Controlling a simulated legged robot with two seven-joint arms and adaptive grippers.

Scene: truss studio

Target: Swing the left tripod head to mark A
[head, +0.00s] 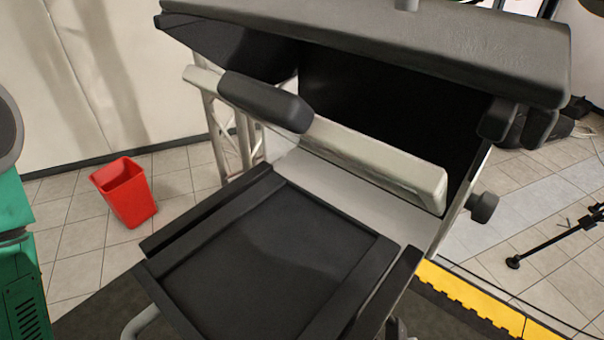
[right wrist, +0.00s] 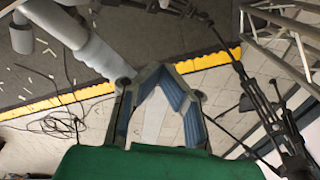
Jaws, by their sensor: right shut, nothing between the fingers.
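Part of a black tripod (head: 562,240) shows at the right edge of the head view, with a leg on the tiled floor. Black tripod-like legs (right wrist: 262,100) also show at the right of the right wrist view. I cannot make out a tripod head or mark A in either view, and cannot tell which tripod these parts belong to. My right gripper (right wrist: 165,72) points away from the wrist camera, with its blue-padded fingers shut and empty. It appears apart from the tripod parts. My left gripper is in neither view.
A large grey and black structure (head: 415,175) fills the middle of the head view and hides much of the floor. A red bin (head: 126,192) stands near the wall. Yellow edging (head: 470,297) borders a dark mat. Cables (right wrist: 62,122) and pale truss bars (right wrist: 285,30) show in the wrist view.

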